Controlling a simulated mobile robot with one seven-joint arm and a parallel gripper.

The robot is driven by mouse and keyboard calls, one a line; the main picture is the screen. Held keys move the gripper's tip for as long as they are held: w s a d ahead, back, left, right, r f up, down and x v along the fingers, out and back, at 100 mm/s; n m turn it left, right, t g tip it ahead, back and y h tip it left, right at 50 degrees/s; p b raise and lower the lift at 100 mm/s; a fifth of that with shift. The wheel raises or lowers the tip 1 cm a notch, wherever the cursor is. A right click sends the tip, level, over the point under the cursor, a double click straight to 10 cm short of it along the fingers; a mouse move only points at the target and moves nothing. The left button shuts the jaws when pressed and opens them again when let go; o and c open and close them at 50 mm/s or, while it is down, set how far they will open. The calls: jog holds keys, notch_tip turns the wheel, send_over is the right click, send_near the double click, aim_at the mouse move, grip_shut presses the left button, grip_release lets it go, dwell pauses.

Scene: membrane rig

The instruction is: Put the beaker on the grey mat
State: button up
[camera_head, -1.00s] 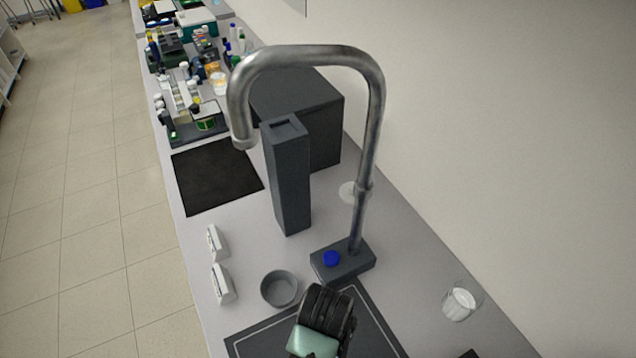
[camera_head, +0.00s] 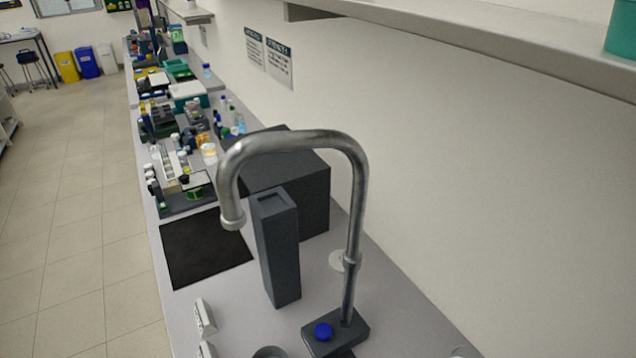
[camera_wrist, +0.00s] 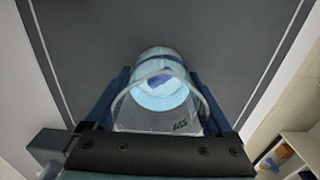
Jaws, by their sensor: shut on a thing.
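The beaker (camera_wrist: 158,118) is clear, with small dark markings and a pale blue look inside. In the wrist view my gripper (camera_wrist: 160,78) is shut on it, one finger on each side. The grey mat (camera_wrist: 225,40), dark with a thin light border line, lies behind the beaker and fills much of that view. I cannot tell whether the beaker touches the mat or hangs above it. In the head view my gripper and the beaker are out of frame.
A bent metal pipe (camera_head: 355,200) rises from a dark base with a blue knob (camera_head: 323,332). A tall grey block (camera_head: 277,250) and a dark box (camera_head: 290,180) stand behind. A black square (camera_head: 205,247) lies clear at left. White pieces (camera_head: 204,318) sit near the front edge.

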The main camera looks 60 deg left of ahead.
jog(key=o, duration=1.4)
jog(key=shift+c, duration=0.2)
notch_tip(320, 180, up, 12)
jog(key=shift+r, duration=0.15)
